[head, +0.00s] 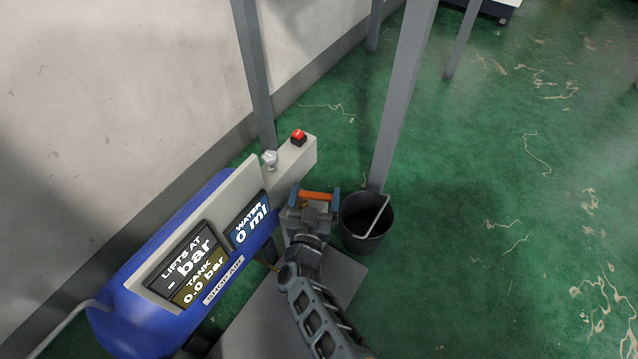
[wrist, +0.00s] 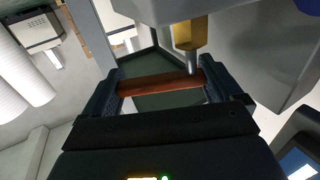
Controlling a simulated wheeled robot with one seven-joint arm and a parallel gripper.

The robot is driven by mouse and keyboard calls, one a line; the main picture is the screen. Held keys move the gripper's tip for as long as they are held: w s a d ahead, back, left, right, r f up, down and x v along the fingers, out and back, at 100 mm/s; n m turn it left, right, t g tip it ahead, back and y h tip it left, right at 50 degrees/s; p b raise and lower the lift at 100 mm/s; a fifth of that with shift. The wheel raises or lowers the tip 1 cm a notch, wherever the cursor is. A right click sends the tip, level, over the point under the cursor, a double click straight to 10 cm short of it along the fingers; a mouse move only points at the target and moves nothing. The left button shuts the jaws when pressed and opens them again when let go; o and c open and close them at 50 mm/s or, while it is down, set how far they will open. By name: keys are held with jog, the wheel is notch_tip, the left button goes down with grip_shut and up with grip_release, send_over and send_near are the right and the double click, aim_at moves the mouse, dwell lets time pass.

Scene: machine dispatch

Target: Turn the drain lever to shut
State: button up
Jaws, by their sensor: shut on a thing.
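The orange drain lever (head: 316,195) is near the low right end of the blue tank unit. My gripper (head: 314,202) is at the lever, with its jaws shut on it. In the wrist view the lever (wrist: 160,83) runs crosswise between the two fingers of my gripper (wrist: 160,88). A brass fitting (wrist: 190,32) with a grey stem stands just beyond the lever. My gripper hides part of the valve in the head view, so I cannot tell the exact lever angle there.
A dark bucket (head: 352,236) stands on the green floor right of my gripper, with a grey pipe in it. The blue tank (head: 125,318) bears a panel reading tank 0.0 bar and water 0 ml. A red button (head: 298,136) and grey posts (head: 402,95) are close by.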

jog(key=m+h+b, duration=0.1)
jog(key=h, duration=0.1)
jog(key=m+g+h+b, duration=0.1)
jog(key=m+h, duration=0.1)
jog(key=shift+s+a+f, duration=0.2)
jog(key=shift+s, duration=0.2)
jog(key=shift+s+r+m+g+h+b, duration=0.1)
jog(key=shift+s+m+g+h+b, duration=0.1)
jog(key=shift+m+g+h+b, duration=0.85)
jog(key=shift+r+h, duration=0.1)
jog(key=shift+h, duration=0.45)
jog(key=o, duration=1.2)
jog(key=shift+c, duration=0.2)
jog(key=shift+a+p, duration=0.1)
jog(key=shift+p, duration=0.2)
jog(key=p+v, duration=0.1)
jog(key=v, duration=0.6)
jog(key=shift+s, duration=0.35)
jog(key=shift+a, duration=0.15)
